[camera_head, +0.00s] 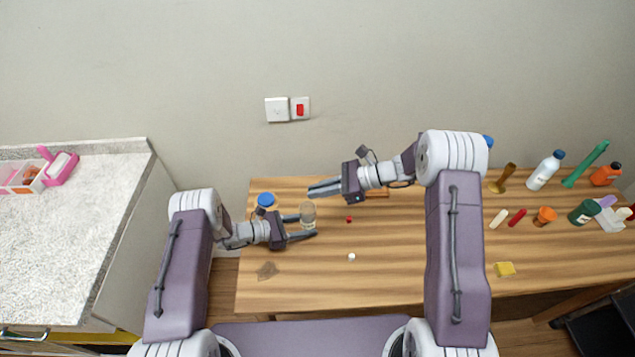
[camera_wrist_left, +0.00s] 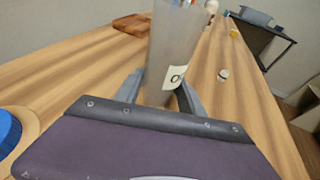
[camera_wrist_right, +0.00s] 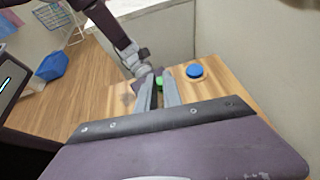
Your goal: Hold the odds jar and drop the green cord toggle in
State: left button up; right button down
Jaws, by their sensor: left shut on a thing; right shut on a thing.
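The odds jar (camera_head: 307,215) is a clear, upright container near the left part of the wooden table. In the left wrist view the jar (camera_wrist_left: 172,45) stands between my fingers, with a white label (camera_wrist_left: 176,77) partly showing an "O". My left gripper (camera_head: 308,226) is shut on it. My right gripper (camera_head: 311,190) reaches in from the right, and its tips appear just above the jar in the head view. It is shut on the green cord toggle (camera_wrist_right: 160,83), which shows at its fingertips in the right wrist view. The toggle is too small to make out in the head view.
A blue round thing (camera_head: 266,199) stands left of the jar. A small red piece (camera_head: 348,219) and a white piece (camera_head: 352,256) lie on the table (camera_head: 330,285). A yellow block (camera_head: 504,269) and several bottles, including a white one (camera_head: 544,171), are at the right.

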jog(key=shift+f, duration=0.25)
jog(key=c, duration=1.4)
grip_release()
jog(key=shift+c, duration=0.2)
jog(key=v, duration=1.2)
